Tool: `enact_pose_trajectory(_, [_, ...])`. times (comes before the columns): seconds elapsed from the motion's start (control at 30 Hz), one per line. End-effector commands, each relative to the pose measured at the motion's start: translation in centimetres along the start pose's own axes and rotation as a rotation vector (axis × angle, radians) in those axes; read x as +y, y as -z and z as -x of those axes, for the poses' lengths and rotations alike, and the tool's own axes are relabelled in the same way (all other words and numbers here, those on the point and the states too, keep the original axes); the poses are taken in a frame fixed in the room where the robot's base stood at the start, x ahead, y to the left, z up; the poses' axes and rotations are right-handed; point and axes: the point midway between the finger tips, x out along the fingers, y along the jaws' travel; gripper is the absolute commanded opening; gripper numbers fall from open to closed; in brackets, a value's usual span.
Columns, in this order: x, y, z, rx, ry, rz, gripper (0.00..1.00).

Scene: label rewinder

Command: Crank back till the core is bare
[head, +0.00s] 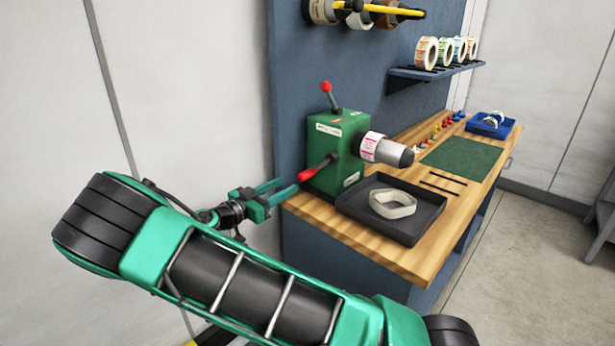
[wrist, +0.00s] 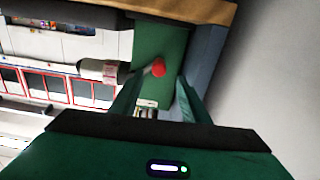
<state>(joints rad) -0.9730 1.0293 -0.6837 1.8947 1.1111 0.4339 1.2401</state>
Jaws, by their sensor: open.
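The green rewinder (head: 336,150) stands on the near left end of the bench. Its crank handle (head: 313,170) has a red grip pointing toward my gripper. A roll of white and pink labels (head: 369,146) sits on the grey core (head: 394,154); label material still shows around it. My gripper (head: 288,188) is open and empty, just left of the crank grip and apart from it. In the wrist view a red rounded end (wrist: 158,69), seemingly the crank grip, shows between the open fingers (wrist: 160,82), beyond their tips. The label roll (wrist: 110,70) shows to its left.
A red-knobbed lever (head: 326,87) rises from the rewinder's top. A black tray (head: 425,222) with a pale ring-shaped loop (head: 392,204) lies below the core. A green mat (head: 460,157), blue bin (head: 507,130) and shelf of rolls (head: 437,72) are farther back.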

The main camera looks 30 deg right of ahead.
Motion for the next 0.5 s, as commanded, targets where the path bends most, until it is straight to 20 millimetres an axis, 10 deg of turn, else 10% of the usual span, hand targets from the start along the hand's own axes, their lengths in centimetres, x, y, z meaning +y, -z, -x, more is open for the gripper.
enact_pose_trajectory(0.5, [0.1, 0.1, -6.5, 0.001, -0.005, -0.031, 0.42])
